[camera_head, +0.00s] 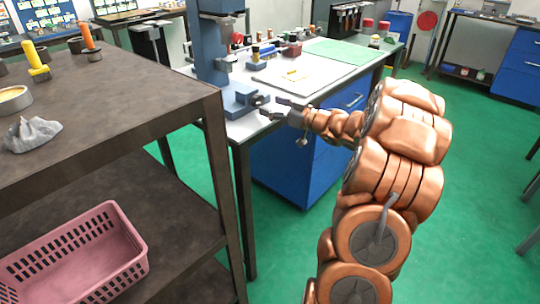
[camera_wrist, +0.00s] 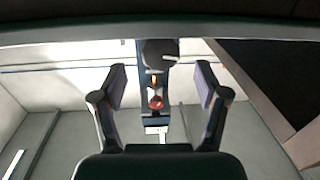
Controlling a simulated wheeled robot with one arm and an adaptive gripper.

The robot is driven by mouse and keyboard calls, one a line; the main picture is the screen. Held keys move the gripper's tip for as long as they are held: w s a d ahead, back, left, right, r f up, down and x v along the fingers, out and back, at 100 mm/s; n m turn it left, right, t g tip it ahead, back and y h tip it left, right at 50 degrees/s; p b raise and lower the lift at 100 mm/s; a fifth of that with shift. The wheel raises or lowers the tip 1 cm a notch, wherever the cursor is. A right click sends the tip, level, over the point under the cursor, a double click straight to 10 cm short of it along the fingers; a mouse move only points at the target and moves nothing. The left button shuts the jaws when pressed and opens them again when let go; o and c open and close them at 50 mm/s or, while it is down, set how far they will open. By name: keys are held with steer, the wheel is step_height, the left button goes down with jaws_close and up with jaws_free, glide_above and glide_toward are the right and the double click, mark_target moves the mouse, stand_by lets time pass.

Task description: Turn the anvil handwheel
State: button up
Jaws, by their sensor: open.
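A blue machine (camera_head: 213,50) with a tall column stands on the near left end of the white-topped bench. Small dark parts sit low on its base (camera_head: 240,98), too small to tell apart. My gripper (camera_head: 278,107) is just right of this base. In the wrist view my gripper (camera_wrist: 161,72) is open, its two fingers apart with nothing held. Beyond and between the fingers is a dark round part (camera_wrist: 160,53) with a short bar at its right, possibly the handwheel. A red round part (camera_wrist: 155,101) shows below it. I cannot tell whether the gripper touches anything.
A dark shelf unit (camera_head: 130,95) stands close on the left, with a pink basket (camera_head: 125,240) on its lower shelf. The white bench (camera_head: 290,85) carries a green mat (camera_head: 343,51) and small items behind my gripper. Green floor (camera_head: 480,150) is open at right.

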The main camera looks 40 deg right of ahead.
steer(key=shift+w+d+r+m+g+h+p, duration=0.15)
steer(key=shift+r+m+g+h+p, duration=0.1)
steer(key=shift+r+h+p, duration=0.4)
steer(key=shift+w+r+m+g+h+p, duration=0.15)
steer(key=shift+r+m+h+p, duration=0.15)
steer(key=shift+r+h, duration=0.55)
steer(key=shift+w+r+m+h+p, duration=0.25)
steer(key=shift+w+r+h+p, duration=0.1)
steer(key=shift+h, duration=0.35)
steer(key=shift+a+r+g+h+p, duration=0.25)
steer(key=shift+r+g+h+p, duration=0.2)
steer(key=shift+g+h, duration=0.15)
steer(key=shift+s+a+r+m+g+h+p, duration=0.25)
steer(key=shift+a+r+m+g+h+p, duration=0.1)
steer(key=shift+a+m+g+h+p, duration=0.25)
steer(key=s+a+m+g+p, duration=0.1)
steer(key=s+a+g+p, duration=0.2)
steer(key=s, duration=1)
steer(key=s+a+m+g+h+p, duration=0.1)
steer(key=s+a+g+p, duration=0.3)
steer(key=s+a+g, duration=0.4)
steer(key=s+a, duration=0.4)
steer(key=a, duration=0.2)
steer(key=shift+s+a+m, duration=0.3)
steer(key=shift+s, duration=0.05)
